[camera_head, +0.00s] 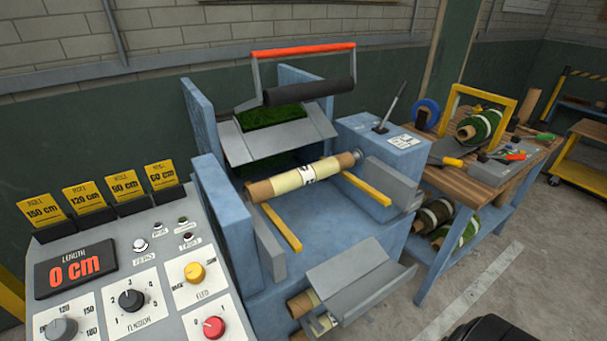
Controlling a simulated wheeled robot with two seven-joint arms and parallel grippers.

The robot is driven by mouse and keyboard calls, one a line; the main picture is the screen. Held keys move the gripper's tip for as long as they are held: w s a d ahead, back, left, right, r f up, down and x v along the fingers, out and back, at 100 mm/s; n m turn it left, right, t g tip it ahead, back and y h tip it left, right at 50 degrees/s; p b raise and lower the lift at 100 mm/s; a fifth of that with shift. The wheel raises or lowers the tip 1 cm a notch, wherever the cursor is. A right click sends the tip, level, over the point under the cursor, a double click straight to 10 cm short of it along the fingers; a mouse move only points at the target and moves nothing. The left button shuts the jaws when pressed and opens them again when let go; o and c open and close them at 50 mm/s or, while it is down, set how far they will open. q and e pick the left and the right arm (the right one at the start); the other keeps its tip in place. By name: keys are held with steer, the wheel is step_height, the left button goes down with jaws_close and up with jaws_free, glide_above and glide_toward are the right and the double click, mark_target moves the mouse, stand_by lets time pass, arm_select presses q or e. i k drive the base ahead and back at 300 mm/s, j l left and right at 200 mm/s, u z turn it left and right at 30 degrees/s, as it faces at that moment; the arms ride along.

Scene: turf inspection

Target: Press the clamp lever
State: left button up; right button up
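A slim lever (393,107) with a grey upper shaft stands tilted to the right on a blue box (375,140) with a white label, at the machine's right side. The label is too small to read, so I cannot tell if this is the clamp lever. A frame with a red top bar (303,51) and a black roller (309,91) sits above a piece of green turf (270,116) at the back of the machine. It stands raised, apart from the turf.
A control panel (146,247) with knobs and a "0 cm" display fills the lower left. A cardboard-cored roll (299,179) lies across the blue machine bed. A wooden workbench (452,178) with turf rolls and tools stands at right. Floor between bench and machine is partly clear.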

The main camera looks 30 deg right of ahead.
mark_target(403, 86)
steer(key=z, duration=1.7)
steer(key=i+l, duration=0.35)
steer(key=l, duration=0.15)
steer(key=i+l, duration=0.75)
steer(key=l, duration=0.2)
steer(key=u, duration=1.4)
